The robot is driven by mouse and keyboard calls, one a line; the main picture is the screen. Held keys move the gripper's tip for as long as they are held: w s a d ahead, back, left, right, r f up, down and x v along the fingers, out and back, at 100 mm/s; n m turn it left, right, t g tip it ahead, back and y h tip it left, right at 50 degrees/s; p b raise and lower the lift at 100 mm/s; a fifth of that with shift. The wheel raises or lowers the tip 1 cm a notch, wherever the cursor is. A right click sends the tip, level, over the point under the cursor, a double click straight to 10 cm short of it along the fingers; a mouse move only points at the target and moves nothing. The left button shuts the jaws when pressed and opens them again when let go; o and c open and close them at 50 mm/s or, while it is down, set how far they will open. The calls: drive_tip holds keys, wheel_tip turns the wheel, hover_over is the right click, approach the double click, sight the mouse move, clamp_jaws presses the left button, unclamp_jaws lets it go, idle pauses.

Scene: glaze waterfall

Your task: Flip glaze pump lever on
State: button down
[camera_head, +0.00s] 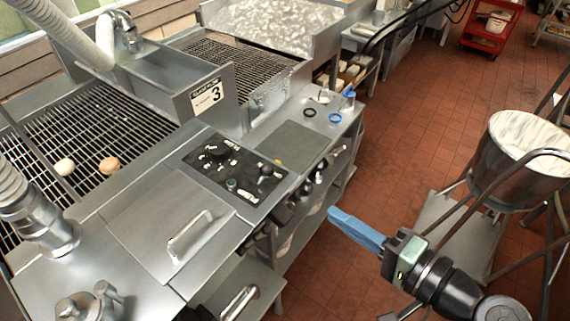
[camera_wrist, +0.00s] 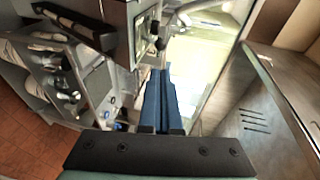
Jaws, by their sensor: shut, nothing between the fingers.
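My gripper (camera_head: 337,217) has blue fingers and is shut and empty. In the head view it is over the floor to the right of the steel glaze machine, clear of its front edge. The black control panel (camera_head: 232,168) on the machine carries several knobs and small levers. Dark-knobbed handles (camera_head: 304,190) stick out from the front side below the panel. I cannot tell which of these is the glaze pump lever, or its position. In the wrist view the closed fingers (camera_wrist: 160,80) point toward the machine's side, where a dark knob (camera_wrist: 160,44) shows.
A steel lid with a handle (camera_head: 190,237) lies left of the panel. Wire racks (camera_head: 100,130) hold two doughnut-like pieces. Blue rings (camera_head: 308,112) sit at the machine's far corner. A mixing bowl (camera_head: 510,160) on a stand is at right. Red-tiled floor (camera_head: 390,150) lies open between.

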sight(272, 173)
drive_tip(key=shift+a, duration=0.1)
idle(0.3)
drive_tip(key=p+x, duration=0.5)
drive_tip(key=x, duration=0.7)
drive_tip(key=shift+w+a, duration=0.25)
drive_tip(key=shift+w, duration=0.05)
drive_tip(key=shift+w+a+f, duration=0.25)
drive_tip(key=shift+w+a, duration=0.1)
drive_tip(key=shift+w, duration=0.05)
drive_tip(key=shift+w+r, duration=0.1)
drive_tip(key=shift+w, duration=0.05)
